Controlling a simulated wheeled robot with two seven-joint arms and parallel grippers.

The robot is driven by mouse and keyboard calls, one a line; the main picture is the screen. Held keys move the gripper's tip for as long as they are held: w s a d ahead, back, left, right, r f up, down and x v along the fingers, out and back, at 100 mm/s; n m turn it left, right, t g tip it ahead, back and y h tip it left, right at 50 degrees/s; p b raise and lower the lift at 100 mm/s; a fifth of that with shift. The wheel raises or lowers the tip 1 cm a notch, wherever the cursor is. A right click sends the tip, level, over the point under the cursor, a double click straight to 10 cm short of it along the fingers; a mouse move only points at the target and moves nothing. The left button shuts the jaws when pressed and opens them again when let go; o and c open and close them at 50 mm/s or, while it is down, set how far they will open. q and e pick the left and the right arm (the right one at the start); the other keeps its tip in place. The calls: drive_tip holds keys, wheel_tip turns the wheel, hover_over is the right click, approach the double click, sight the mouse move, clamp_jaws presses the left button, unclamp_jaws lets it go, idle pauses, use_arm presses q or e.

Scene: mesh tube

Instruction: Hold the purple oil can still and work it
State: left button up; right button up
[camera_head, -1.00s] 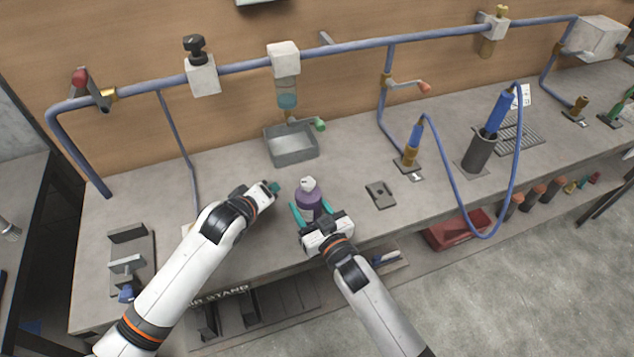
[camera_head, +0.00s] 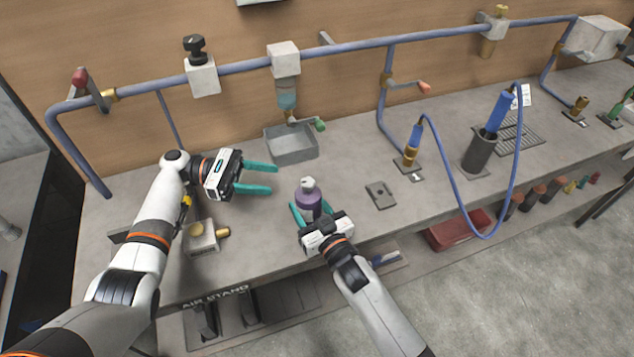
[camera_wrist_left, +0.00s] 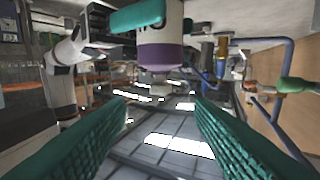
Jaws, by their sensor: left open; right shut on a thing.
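The purple oil can (camera_head: 308,203), with a white-grey top, stands upright on the bench near its front edge. My right gripper (camera_head: 312,218) is shut on the can's body from the front, one teal finger on each side. My left gripper (camera_head: 262,178) is open and empty, up and to the left of the can, with its fingers pointing right. In the left wrist view the can (camera_wrist_left: 160,50) shows at the top, ahead of the open left fingers (camera_wrist_left: 155,130), with a teal right finger across it.
A grey metal tray (camera_head: 291,155) sits behind the can under a valve with a green-tipped lever (camera_head: 320,125). A flat grey plate (camera_head: 380,195) lies to the right. A brass-fitted block (camera_head: 203,237) is below the left wrist. Blue pipes run along the wall.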

sight(317, 193)
use_arm(q)
drive_tip(key=d, duration=0.4)
drive_tip(key=s+d, duration=0.1)
drive_tip(key=d, duration=0.2)
drive_tip(key=s+d, duration=0.1)
drive_tip(key=d, duration=0.3)
drive_tip(key=shift+s+d, duration=0.1)
drive_tip(key=shift+d, duration=0.25)
drive_tip(key=c, duration=1)
